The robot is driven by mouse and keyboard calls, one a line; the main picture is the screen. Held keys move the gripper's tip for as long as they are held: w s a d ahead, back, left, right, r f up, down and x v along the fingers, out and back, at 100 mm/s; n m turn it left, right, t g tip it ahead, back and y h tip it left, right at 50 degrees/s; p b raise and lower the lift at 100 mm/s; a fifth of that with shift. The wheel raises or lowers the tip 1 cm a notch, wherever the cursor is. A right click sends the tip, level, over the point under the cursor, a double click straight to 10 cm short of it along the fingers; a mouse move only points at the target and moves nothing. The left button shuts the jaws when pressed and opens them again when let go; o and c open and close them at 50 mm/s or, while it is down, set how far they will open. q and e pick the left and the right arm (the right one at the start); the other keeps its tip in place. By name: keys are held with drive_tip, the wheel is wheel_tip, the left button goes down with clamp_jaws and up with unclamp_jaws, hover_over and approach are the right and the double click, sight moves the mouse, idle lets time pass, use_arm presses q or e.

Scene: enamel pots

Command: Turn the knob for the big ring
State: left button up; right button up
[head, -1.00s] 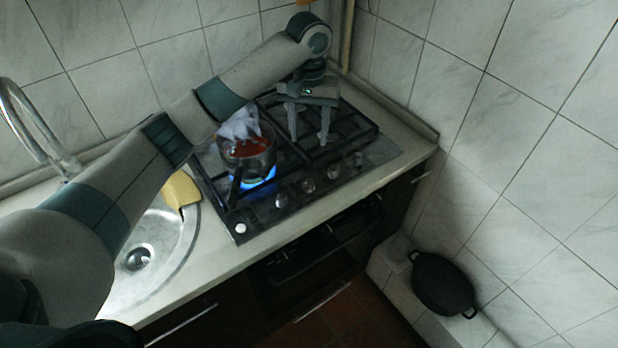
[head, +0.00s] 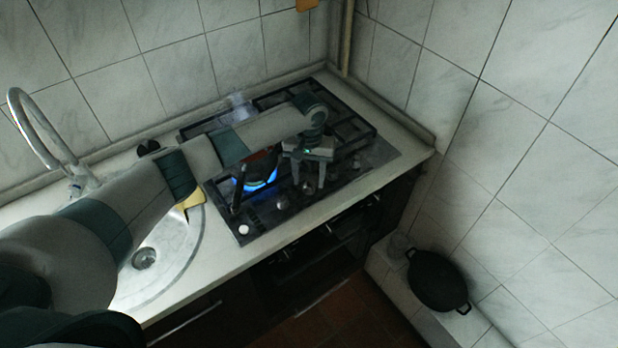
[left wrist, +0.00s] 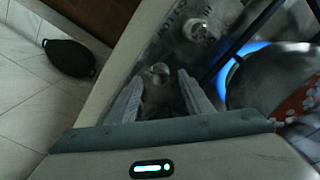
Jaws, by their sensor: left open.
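The gas hob (head: 262,215) has a row of knobs along its front strip. My left gripper (head: 308,182) is open above that row, fingers pointing down. In the left wrist view a metallic knob (left wrist: 159,74) shows between the fingertips of the left gripper (left wrist: 158,90); I cannot tell whether they touch it. Another knob (head: 282,202) stands left of the gripper in the head view. A blue flame (head: 262,184) burns under the pot, which my arm partly hides in the head view. My right gripper is not in view.
The pot (left wrist: 266,78) sits close beside the gripper in the left wrist view. Its dark handle (head: 236,199) points toward the front. A sink (head: 180,262) with a tap (head: 40,130) is at left. A black pan (head: 438,280) rests on a low tiled ledge at right.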

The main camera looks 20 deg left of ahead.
use_arm(q)
drive_tip(key=shift+f, duration=1.05)
drive_tip(key=shift+c, duration=0.7)
drive_tip(key=c, duration=0.9)
